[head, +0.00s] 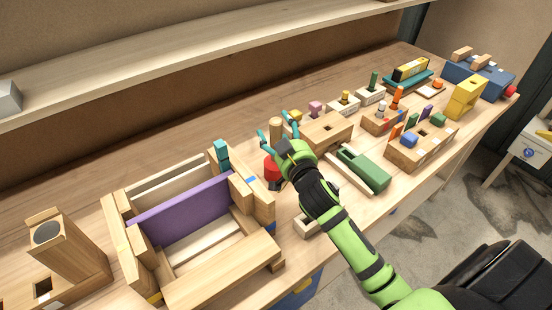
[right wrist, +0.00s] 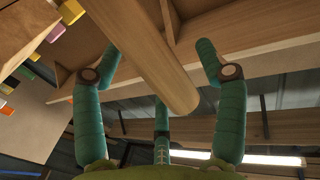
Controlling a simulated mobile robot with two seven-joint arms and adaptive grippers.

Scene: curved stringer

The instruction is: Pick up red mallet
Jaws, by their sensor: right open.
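The red mallet stands on the bench with its red head (head: 271,176) low and its wooden handle (head: 276,128) pointing up. My right gripper (head: 279,134), with teal fingers, is open at the handle. In the right wrist view the wooden handle (right wrist: 157,70) runs between the spread fingers of the gripper (right wrist: 160,62). I see gaps beside the handle, and no clear grip on it. The gripper partly hides the mallet in the head view. My left gripper is not in view.
A wooden frame with a purple panel (head: 182,208) stands close on the left. A wooden block (head: 326,131) and a green block (head: 362,168) lie to the right. More coloured pieces and a blue vise (head: 480,78) sit farther along. A shelf (head: 190,48) runs behind.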

